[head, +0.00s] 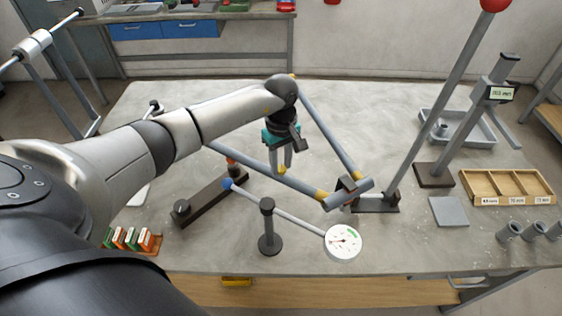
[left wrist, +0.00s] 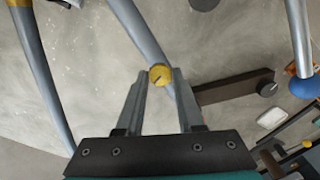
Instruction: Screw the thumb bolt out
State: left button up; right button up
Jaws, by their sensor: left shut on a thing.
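The thumb bolt, with a round yellow head with a dark mark (left wrist: 160,75), sits between the fingertips of my left gripper (left wrist: 161,82) in the left wrist view. In the head view, my left gripper (head: 283,165) points down over the table and is shut on the bolt, whose yellow head shows only partly. A grey tube of the bicycle-like frame (head: 265,173) passes right by the fingertips. I cannot tell how deep the bolt sits; its shank is hidden. My right gripper is not in view.
A compartment tray (head: 506,187), a grey tray (head: 457,128) and a post with a display (head: 490,95) stand at right. The table's back left is fairly clear.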

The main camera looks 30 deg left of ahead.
pick_arm(q)
grip_shut()
jog(key=shift+n, duration=0.3)
